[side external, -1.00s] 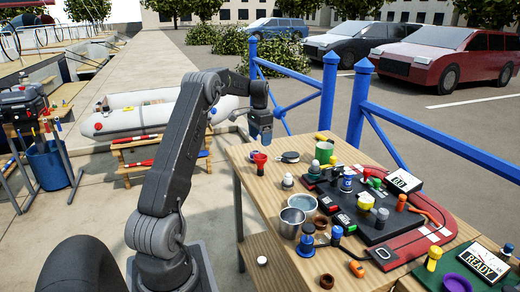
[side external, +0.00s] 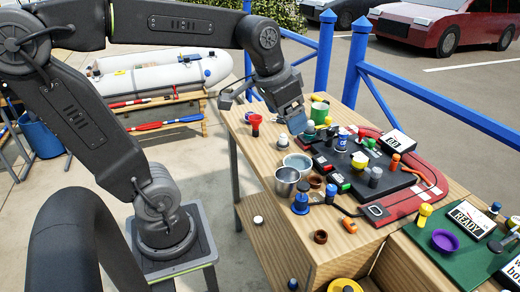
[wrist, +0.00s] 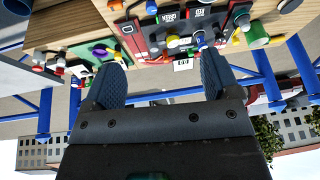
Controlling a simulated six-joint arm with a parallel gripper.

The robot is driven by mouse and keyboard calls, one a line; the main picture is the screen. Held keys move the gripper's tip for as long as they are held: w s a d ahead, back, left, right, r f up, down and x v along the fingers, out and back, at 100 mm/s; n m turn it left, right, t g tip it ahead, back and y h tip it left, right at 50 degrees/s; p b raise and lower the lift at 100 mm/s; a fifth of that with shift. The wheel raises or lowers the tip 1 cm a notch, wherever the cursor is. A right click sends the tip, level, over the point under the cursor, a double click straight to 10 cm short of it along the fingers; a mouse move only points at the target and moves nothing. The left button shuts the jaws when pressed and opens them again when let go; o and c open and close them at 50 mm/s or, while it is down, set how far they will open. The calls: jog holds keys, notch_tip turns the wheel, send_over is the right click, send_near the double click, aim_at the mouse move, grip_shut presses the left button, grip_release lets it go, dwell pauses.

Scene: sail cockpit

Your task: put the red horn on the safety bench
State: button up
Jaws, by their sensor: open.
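A small red flared piece that looks like the red horn (side external: 255,124) stands near the far left edge of the wooden table in the side view. My gripper (side external: 295,122) is open and empty over the table, to the right of the red piece and apart from it. In the wrist view its two fingers (wrist: 160,82) are spread with nothing between them. A low wooden bench (side external: 205,108) with red and blue long items stands behind the table to the left; I cannot tell for sure that it is the safety bench.
Metal cups (side external: 286,182), a green can (side external: 319,112) and several small knobs crowd the table beside a black panel (side external: 375,180). A blue railing (side external: 420,97) runs behind it.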

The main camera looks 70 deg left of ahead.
jog(key=s+d+f+t+h, duration=0.1)
jog(key=s+d+f, duration=0.2)
jog(key=s+d, duration=0.2)
jog(key=s, duration=0.3)
jog(key=shift+d+f, duration=0.3)
jog(key=shift+d, duration=0.05)
